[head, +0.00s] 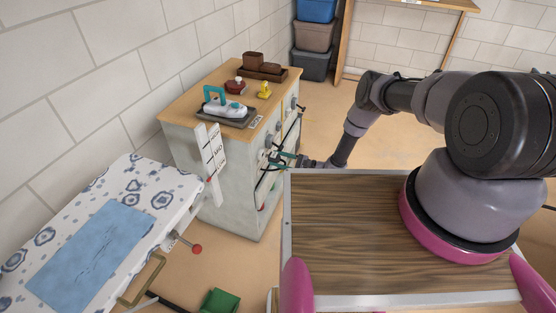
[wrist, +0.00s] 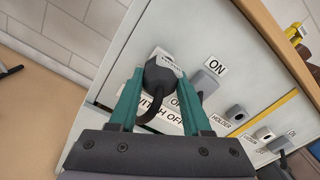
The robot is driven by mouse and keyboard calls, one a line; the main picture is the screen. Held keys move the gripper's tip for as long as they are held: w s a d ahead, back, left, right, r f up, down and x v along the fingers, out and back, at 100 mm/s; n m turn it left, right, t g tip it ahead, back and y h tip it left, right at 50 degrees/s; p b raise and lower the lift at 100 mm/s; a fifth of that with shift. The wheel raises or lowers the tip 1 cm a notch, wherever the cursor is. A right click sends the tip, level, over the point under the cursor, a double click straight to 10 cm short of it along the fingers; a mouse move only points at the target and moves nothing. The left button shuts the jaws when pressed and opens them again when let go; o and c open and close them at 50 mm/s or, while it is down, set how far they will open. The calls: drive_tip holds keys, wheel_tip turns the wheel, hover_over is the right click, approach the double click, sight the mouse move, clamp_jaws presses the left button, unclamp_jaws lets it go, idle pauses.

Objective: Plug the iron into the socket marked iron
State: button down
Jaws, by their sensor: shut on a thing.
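The iron (head: 224,108), with a teal handle, stands on a grey rest on the wooden top of a pale cabinet (head: 225,160). In the head view, my gripper (head: 283,159) is at the cabinet's front panel. In the wrist view, my gripper (wrist: 161,88) has its teal fingers on either side of a dark plug (wrist: 158,76) with a black cable curving down from it. The plug is up against a pale socket block (wrist: 166,57) on the panel. I cannot tell how far in it sits. The label on that block is mostly hidden and unreadable.
Other fittings on the panel include one by an ON label (wrist: 215,67) and one marked HOLDER (wrist: 236,112). A SWITCH OFF label (wrist: 170,113) is partly hidden by my fingers. A patterned ironing board (head: 105,225) stands left of the cabinet. A green box (head: 220,301) is on the floor.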

drive_tip(key=shift+x, duration=1.4)
drive_tip(key=shift+c, duration=1.4)
unclamp_jaws()
drive_tip(key=v, duration=1)
drive_tip(key=shift+d, duration=0.35)
drive_tip(key=shift+s, duration=0.1)
